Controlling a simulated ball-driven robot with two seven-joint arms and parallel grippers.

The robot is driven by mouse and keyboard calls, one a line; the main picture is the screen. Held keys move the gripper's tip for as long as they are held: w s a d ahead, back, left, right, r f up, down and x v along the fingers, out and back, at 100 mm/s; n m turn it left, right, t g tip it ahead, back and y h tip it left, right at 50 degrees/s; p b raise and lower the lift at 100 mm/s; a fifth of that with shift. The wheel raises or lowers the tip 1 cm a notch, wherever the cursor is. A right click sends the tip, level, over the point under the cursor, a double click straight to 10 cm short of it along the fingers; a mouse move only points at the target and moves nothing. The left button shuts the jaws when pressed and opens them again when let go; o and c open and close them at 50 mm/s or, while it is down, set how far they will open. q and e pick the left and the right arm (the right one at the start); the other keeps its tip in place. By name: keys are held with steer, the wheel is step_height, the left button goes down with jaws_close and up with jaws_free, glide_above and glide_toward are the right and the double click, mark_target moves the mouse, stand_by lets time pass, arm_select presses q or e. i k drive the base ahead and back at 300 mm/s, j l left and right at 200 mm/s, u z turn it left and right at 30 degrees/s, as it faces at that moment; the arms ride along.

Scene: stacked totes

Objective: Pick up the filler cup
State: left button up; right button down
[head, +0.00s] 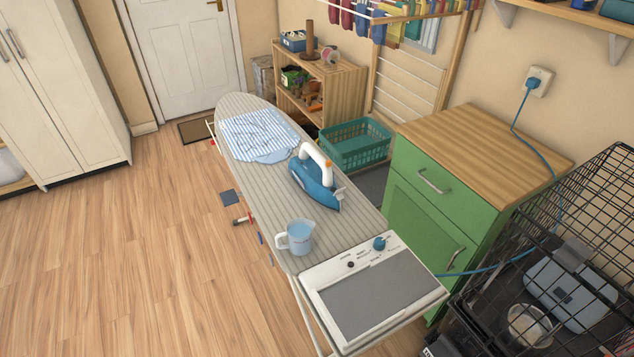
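The filler cup (300,237) is a small translucent pale-blue measuring jug with a white handle on its left side. It stands upright on the striped ironing board (345,222), near the board's close end. A blue iron (316,184) with a white and orange handle is behind it and slightly to the right. Neither of my grippers can be made out in the head view, and nothing is touching the cup.
A white control panel with a grey pad (372,296) is at the board's close end. A striped cloth (258,136) lies at its far end. A green cabinet (430,222) and black wire cage (590,215) stand right. A blue cord runs nearby. Floor at left is mostly clear.

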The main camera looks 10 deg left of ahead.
mark_target(299, 230)
steer(key=z, duration=0.35)
steer(key=j+z, duration=0.15)
steer(key=z, duration=0.25)
steer(key=j+z, duration=0.1)
steer(key=z, duration=0.25)
steer(key=j+z, duration=0.25)
steer(key=j, duration=0.15)
steer(key=k+j+z, duration=0.25)
steer(key=j+z, duration=0.25)
steer(key=j, duration=0.25)
steer(key=k+j+z, duration=0.25)
steer(key=j, duration=0.1)
